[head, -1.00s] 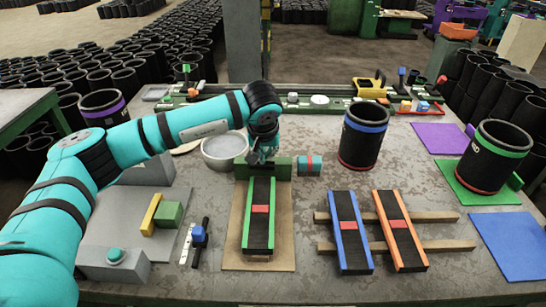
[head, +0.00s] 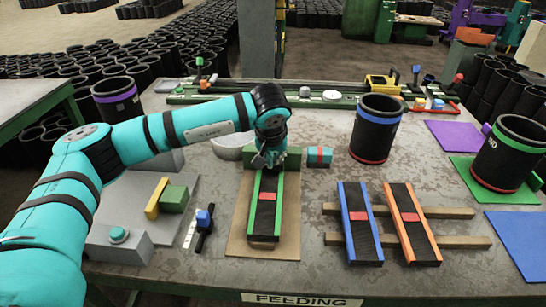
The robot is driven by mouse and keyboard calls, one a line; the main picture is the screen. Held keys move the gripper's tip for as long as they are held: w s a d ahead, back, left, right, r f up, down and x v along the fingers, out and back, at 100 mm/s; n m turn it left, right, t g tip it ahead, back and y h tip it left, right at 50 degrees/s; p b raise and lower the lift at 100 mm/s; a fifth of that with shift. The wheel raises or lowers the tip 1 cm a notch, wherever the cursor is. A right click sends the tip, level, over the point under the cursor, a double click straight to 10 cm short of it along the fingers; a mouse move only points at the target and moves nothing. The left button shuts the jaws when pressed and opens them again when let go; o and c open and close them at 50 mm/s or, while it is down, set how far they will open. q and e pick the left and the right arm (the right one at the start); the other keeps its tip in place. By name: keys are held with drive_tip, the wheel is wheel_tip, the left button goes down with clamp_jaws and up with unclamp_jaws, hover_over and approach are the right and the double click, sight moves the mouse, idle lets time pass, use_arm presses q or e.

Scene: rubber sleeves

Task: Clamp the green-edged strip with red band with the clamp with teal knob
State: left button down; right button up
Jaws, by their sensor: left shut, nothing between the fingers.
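The green-edged strip (head: 264,216) is black with a red band across its middle. It lies on a tan board (head: 287,232), its far end at a low green block (head: 293,160). A teal knob-like piece with a red stripe (head: 314,157) sits at the right of this block; the two look like the clamp, but I cannot tell whether its jaw presses on the strip. My left gripper (head: 268,164) is shut and empty, pointing down at the strip's far end and hiding part of the block. I cannot tell whether it touches. My right gripper is out of view.
Blue-edged (head: 359,233) and orange-edged (head: 415,233) strips lie on wooden bars to the right. A blue-banded sleeve (head: 374,135) stands behind them. A metal bowl (head: 226,146) is partly behind my arm. A grey box with a teal button (head: 118,236) stands at left.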

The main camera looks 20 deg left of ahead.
use_arm(q)
drive_tip(key=shift+r, duration=0.2)
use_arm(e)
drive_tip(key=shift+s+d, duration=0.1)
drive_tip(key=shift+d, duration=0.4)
use_arm(q)
drive_tip(key=v, duration=1.1)
drive_tip(key=shift+s+r, duration=0.2)
drive_tip(key=shift+r, duration=0.05)
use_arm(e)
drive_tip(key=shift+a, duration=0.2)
use_arm(q)
drive_tip(key=shift+f, duration=0.1)
